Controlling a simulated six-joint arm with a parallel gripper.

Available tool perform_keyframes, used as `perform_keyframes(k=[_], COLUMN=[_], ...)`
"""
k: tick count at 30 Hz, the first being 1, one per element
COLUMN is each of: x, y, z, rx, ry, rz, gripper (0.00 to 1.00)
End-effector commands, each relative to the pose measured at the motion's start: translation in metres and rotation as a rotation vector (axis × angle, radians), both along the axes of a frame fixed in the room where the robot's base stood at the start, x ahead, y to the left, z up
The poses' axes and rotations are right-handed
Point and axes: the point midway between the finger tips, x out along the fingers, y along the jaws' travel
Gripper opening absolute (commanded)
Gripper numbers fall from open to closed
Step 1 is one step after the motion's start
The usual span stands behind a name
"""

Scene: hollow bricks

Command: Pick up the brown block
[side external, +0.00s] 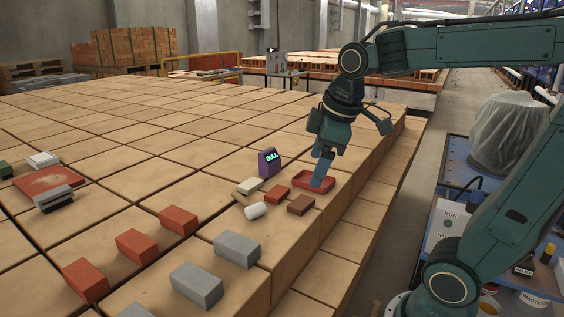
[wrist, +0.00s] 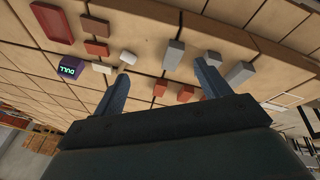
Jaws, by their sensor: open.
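The brown block (side external: 300,204) lies on the tan block surface (side external: 215,165), just in front of the red tray (side external: 330,181). It also shows in the wrist view (wrist: 95,26) at the upper left, next to the red tray (wrist: 52,22).
A red block (side external: 278,194), pale pieces (side external: 249,186), a white cylinder (side external: 255,211) and a purple display reading "DULL" (side external: 269,162) stand close by. Grey blocks (side external: 237,248) and red bricks (side external: 137,246) lie nearer the camera.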

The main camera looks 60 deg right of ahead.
Motion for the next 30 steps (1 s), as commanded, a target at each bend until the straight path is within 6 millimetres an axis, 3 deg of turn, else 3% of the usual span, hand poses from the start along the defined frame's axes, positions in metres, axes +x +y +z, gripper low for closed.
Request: perform_keyframes(k=[14, 23, 30], x=[0.083, 0.122, 0.142], y=[-0.077, -0.137, -0.189], z=[-0.018, -0.049, -0.086], rx=[-0.112, -0.136, -0.131], ry=[0.168, 0.256, 0.309], rz=[0.387, 0.646, 0.854], gripper=[0.75, 0.75, 0.75])
